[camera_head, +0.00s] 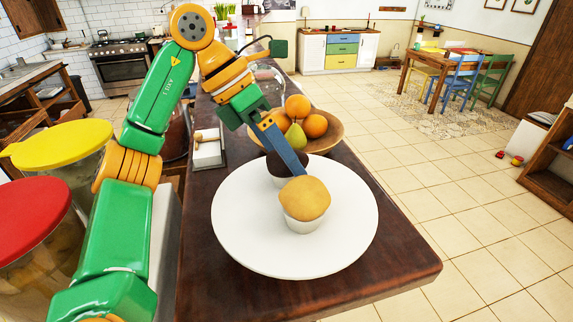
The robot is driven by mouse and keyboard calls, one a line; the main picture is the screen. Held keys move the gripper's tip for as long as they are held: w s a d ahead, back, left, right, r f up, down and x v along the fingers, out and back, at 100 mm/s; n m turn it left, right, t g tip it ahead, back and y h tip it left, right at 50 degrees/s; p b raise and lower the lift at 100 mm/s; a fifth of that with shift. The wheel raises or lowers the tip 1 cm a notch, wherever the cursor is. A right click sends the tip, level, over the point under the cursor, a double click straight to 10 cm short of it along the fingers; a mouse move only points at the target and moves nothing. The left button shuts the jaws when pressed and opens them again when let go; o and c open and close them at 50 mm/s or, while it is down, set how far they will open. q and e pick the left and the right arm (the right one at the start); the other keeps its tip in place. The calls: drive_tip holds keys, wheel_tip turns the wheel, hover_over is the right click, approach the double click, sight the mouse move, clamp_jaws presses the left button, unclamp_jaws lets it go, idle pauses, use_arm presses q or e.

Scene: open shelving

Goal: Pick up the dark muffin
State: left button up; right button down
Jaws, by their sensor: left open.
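The dark muffin (275,168) sits upright on a round white plate (245,238), toward its far side. A golden muffin (304,198) in a pale cup stands in front of it and hides part of it. My left gripper (292,165) reaches down from above at the dark muffin, its blue finger crossing in front of the muffin's right side. The gripper is open. The far finger is mostly hidden, and I cannot tell whether either finger touches the muffin. My right gripper is not in view.
A wooden bowl (335,135) with oranges and a pear stands just behind the plate. Jars with a red lid (30,215) and a yellow lid (62,145) are at far left. The dark counter (395,258) is clear at front right.

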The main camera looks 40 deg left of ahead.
use_arm(q)
drive_tip(key=shift+s+d, duration=0.1)
drive_tip(key=shift+d, duration=0.05)
drive_tip(key=shift+f, duration=0.1)
drive_tip(key=c, duration=1.2)
drive_tip(key=shift+r, duration=0.2)
